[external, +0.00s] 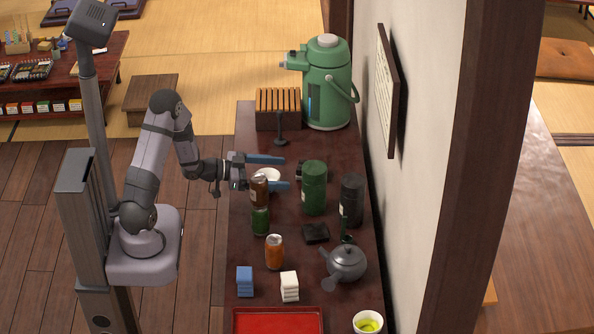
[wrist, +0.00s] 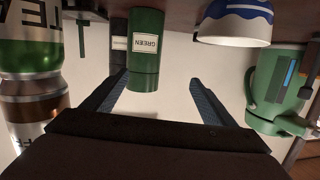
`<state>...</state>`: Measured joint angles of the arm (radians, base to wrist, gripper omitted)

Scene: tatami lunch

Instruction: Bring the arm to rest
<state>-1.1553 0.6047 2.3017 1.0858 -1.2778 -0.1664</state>
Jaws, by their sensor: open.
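My gripper (external: 284,172) is open, its two blue fingers reaching right over the dark counter (external: 245,135). Nothing is seen held between the fingers. In the wrist view, which looks upside down, the open fingers (wrist: 158,80) flank empty space in front of a green canister (wrist: 145,50) labelled GREEN. That canister (external: 314,188) stands upright to the right of the gripper in the external view. My arm is bent and reaches out from its base at the left.
Small jars (external: 260,220) stand close below the gripper. A white cup (wrist: 235,25) with a blue pattern is near the fingers. A black canister (external: 351,200), grey teapot (external: 346,262), red tray (external: 278,321) and green pump pot (external: 327,85) also occupy the counter. The floor (external: 190,240) beside it looks clear.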

